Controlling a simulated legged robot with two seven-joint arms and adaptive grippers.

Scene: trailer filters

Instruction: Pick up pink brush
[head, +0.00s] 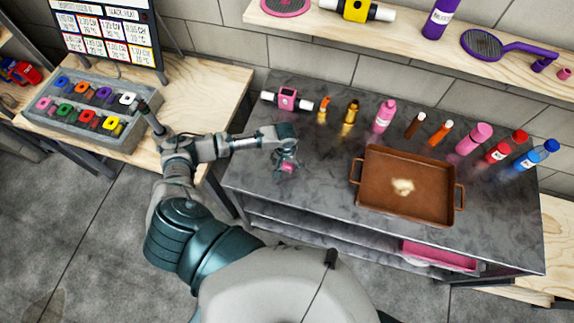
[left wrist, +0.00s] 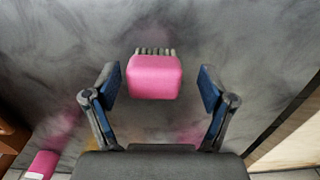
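The pink brush (head: 287,168) is on the grey marble-look counter (head: 325,185), near its left end. In the left wrist view, the pink brush (left wrist: 154,77) shows its smooth pink block, with a row of pale bristles along its far edge. My left gripper (head: 285,157) is over the brush, pointing down. In the left wrist view, the left gripper (left wrist: 158,88) is open, with one finger on each side of the brush and a gap on both sides. My right gripper is in neither view.
A brown tray (head: 378,190) stands right of the brush. A grey bin (head: 60,125) of coloured items sits on the left wooden table. The counter around the brush is clear.

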